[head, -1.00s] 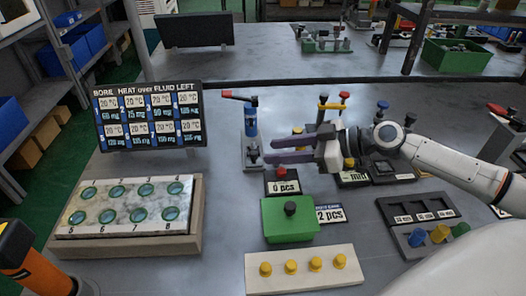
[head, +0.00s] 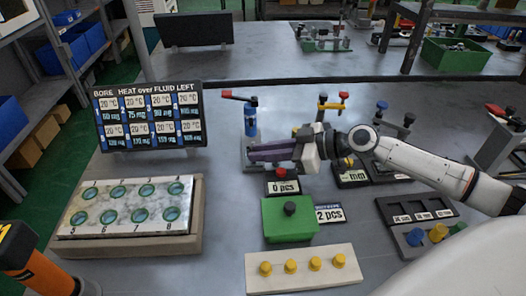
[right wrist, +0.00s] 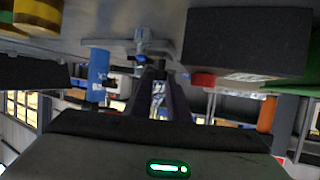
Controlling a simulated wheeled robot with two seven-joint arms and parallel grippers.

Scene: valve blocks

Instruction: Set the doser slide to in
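The doser (head: 250,122) stands behind the middle of the table, a blue upright cylinder with a red handle on top and a grey base. In the right wrist view its blue cylinder (right wrist: 98,68) is left of my fingers. My right gripper (head: 252,153) reaches in from the right, with its dark purple fingers at the front of the doser's base. The fingers (right wrist: 158,72) show a narrow gap between them. A small blue part (right wrist: 141,59) shows at the fingertips; I cannot tell whether they touch it. The fingers hide the slide's knob in the head view.
A green box with a black knob (head: 290,208) and a "0 pcs" sign (head: 284,187) stand in front of my gripper. A plate with numbered wells (head: 125,205) and a display board (head: 150,115) are left. A yellow-pegged block (head: 302,268) is in front.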

